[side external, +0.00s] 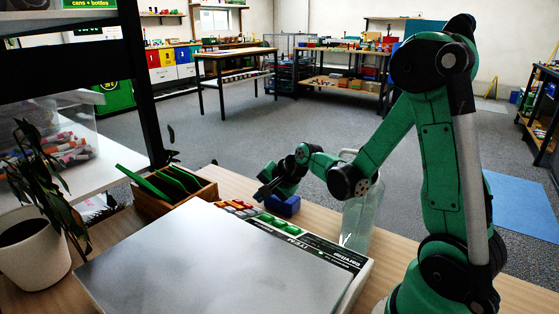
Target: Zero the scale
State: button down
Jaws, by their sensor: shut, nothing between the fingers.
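The scale has a wide grey plate (205,265) at the front of the wooden table. I cannot read which key is the zero key. My gripper (262,194) is shut and empty, pointing down-left just above and behind the keys. I cannot tell whether its tip touches anything. A blue block-like object (284,206) is beside the keys, close under my gripper.
A clear jar (357,220) stands behind the panel, close to my arm. A wooden box with green dividers (170,188) stands left of the keys. A potted plant (32,250) is at far left.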

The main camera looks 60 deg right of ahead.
dwell(0.7)
jog(key=shift+a+f, duration=0.2)
jog(key=shift+f, duration=0.2)
jog(key=shift+a+f, duration=0.15)
jog(key=shift+f, duration=0.15)
dwell(0.5)
dwell(0.4)
jog(key=shift+d+r, duration=0.3)
jog(key=shift+r, duration=0.45)
jog(key=r, duration=0.1)
jog(key=d+r, duration=0.1)
jog(key=r, duration=0.1)
jog(key=d+r, duration=0.1)
jog(key=shift+r, duration=0.25)
dwell(0.4)
